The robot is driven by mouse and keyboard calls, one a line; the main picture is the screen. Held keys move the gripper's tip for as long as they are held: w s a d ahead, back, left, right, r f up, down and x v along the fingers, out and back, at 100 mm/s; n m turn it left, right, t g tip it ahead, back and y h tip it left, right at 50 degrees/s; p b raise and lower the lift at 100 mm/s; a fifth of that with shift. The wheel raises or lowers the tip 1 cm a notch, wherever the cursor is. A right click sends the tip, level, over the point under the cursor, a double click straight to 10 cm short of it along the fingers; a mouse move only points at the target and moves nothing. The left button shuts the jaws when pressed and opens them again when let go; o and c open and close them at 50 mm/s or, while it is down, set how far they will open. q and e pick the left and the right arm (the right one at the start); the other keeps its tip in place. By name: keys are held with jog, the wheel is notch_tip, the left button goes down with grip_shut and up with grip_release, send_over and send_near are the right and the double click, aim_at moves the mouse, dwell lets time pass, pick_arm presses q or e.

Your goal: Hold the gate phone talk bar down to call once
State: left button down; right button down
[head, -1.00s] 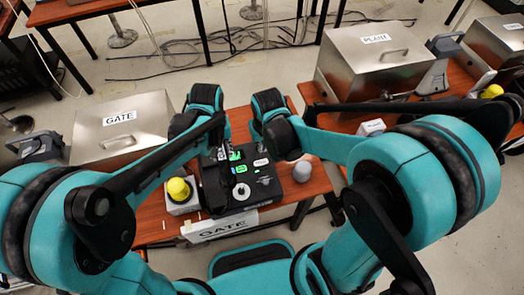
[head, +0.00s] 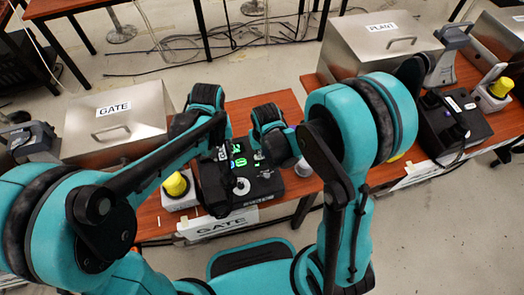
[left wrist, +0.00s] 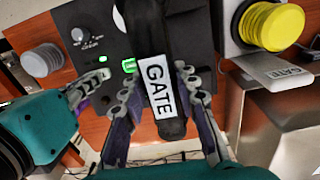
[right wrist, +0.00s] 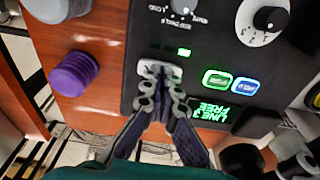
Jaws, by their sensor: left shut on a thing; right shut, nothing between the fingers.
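The gate phone (head: 262,190) is a black desk unit with a lit green display (right wrist: 212,114). My left gripper (left wrist: 158,80) is shut around a black handset labelled GATE (left wrist: 157,88), held over the phone's panel. My right gripper (right wrist: 160,84) is shut and empty. Its fingertips are at a pale bar button (right wrist: 150,70) on the panel, partly covering it. I cannot tell whether the bar is pressed down. My right gripper also shows in the left wrist view (left wrist: 100,78). In the head view, my left gripper (head: 220,148) and right gripper (head: 260,158) are close together above the phone.
A yellow beacon (head: 177,185) stands left of the phone and a grey dome (head: 303,168) right of it. A purple cylinder (right wrist: 73,73) is near my right gripper. A steel box labelled GATE (head: 115,122) is at left. A PLANT box (head: 385,45) and another phone (head: 455,120) are at right.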

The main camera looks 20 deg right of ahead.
pick_arm(q)
jog(key=shift+f, duration=0.1)
